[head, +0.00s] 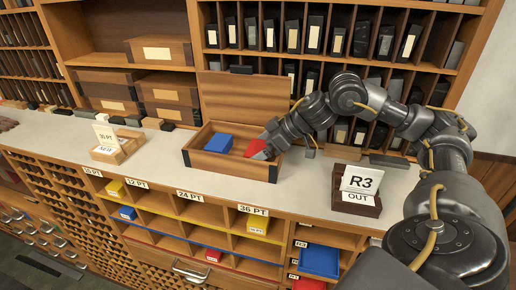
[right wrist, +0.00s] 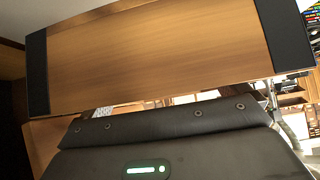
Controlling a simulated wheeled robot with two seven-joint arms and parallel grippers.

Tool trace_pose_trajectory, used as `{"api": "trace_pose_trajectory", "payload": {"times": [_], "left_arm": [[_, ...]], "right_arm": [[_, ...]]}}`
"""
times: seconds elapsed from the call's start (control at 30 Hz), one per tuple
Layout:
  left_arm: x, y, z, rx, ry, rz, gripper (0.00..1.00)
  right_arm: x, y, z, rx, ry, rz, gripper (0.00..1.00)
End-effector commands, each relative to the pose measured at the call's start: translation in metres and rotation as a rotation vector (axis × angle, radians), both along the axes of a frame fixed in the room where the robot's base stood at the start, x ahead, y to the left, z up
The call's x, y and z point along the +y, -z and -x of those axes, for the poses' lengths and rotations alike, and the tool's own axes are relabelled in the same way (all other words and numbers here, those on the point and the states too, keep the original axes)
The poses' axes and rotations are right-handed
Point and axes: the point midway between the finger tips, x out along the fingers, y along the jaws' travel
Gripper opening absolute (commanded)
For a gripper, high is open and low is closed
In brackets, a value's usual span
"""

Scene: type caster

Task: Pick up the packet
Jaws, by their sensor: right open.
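A blue packet (head: 218,143) lies in the left part of an open wooden box (head: 232,163) on the counter in the head view. A red packet (head: 256,147) lies in the right part of the same box, partly hidden by my right gripper. My right gripper (head: 264,153) is open and reaches down into the box at the red packet. Whether its fingers touch the packet cannot be told. The right wrist view shows a broad wooden panel (right wrist: 165,55) close up, and no packet can be made out there. My left gripper is not in view.
The box's raised lid (head: 245,98) stands behind it. An R3 OUT card holder (head: 357,190) is at the right, a 30 PT card stand (head: 108,138) at the left.

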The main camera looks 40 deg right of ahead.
Motion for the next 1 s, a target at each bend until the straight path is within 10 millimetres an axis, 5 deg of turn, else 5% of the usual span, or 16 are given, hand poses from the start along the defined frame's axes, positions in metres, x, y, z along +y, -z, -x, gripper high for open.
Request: {"api": "trace_pose_trajectory", "payload": {"times": [0.37, 0.83, 1.0], "left_arm": [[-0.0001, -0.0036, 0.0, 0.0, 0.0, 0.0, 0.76], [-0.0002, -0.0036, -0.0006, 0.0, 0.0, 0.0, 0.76], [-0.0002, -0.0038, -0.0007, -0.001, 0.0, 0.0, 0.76]], "right_arm": [[0.0051, 0.0085, -0.0068, -0.001, 0.0, 0.001, 0.99], [0.0049, 0.0083, -0.0067, 0.0, -0.001, 0.001, 0.37], [0.0049, 0.0065, -0.0072, -0.004, 0.001, -0.001, 0.37]]}}
